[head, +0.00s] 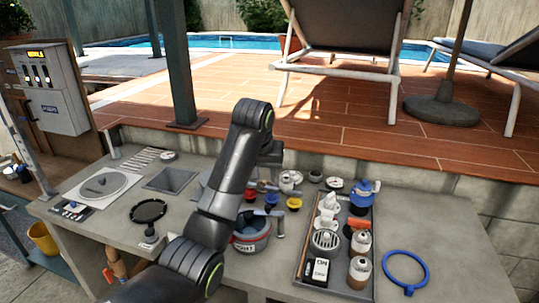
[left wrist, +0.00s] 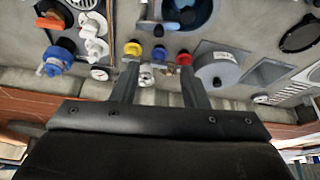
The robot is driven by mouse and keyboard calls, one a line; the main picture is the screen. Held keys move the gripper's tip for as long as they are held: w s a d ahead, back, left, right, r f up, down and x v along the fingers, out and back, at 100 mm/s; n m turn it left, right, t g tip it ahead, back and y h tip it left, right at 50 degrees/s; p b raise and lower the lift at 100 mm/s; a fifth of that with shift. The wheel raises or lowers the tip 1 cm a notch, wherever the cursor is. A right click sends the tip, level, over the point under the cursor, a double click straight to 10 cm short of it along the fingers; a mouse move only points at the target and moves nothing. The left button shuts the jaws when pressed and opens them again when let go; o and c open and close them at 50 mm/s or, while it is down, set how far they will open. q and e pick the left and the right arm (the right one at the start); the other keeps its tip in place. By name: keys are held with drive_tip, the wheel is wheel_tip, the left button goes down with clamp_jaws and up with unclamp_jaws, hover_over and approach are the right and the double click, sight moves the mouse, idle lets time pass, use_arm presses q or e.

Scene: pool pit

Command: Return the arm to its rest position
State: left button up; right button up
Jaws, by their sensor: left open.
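My left arm (head: 235,165) rises from the bottom of the head view, bends at a high elbow and comes down over the back of the grey counter (head: 465,235). My left gripper (left wrist: 158,85) is open, its two fingers apart with nothing held between them. In the left wrist view, small yellow (left wrist: 133,49), dark blue (left wrist: 159,53) and red (left wrist: 183,59) knobs show near the fingertips; I cannot tell whether any is touched. In the head view the arm hides most of the gripper. My right gripper is not in view.
A labelled pot (head: 250,243) stands close beside the arm. A tray (head: 296,272) with white fittings, bottles and a blue valve (head: 362,192) is to its right, then a blue ring (head: 405,288). A black round item (head: 148,210) and a recess (head: 170,180) lie left. The counter's right end is clear.

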use_arm(q)
drive_tip(key=s+a+f+n, duration=0.1)
drive_tip(key=s+a+f, duration=0.45)
drive_tip(key=f, duration=0.25)
drive_tip(key=s+a+f, duration=0.5)
drive_tip(key=s+f, duration=0.1)
drive_tip(key=f, duration=0.3)
drive_tip(key=s+a+f+n, duration=0.1)
drive_tip(key=s+a+f, duration=0.45)
drive_tip(key=f, duration=0.25)
drive_tip(key=s+a+f+g+y, duration=0.1)
drive_tip(key=s+a, duration=0.3)
drive_tip(key=s, duration=1)
drive_tip(key=s+a+f+y, duration=0.15)
drive_tip(key=s+a, duration=0.25)
drive_tip(key=s, duration=1)
wheel_tip(320, 180, down, 26)
drive_tip(key=a+g, duration=0.1)
drive_tip(key=s+d+f+g+h, duration=0.1)
drive_tip(key=s+f, duration=1.3)
drive_tip(key=s, duration=0.1)
drive_tip(key=shift+f, duration=0.35)
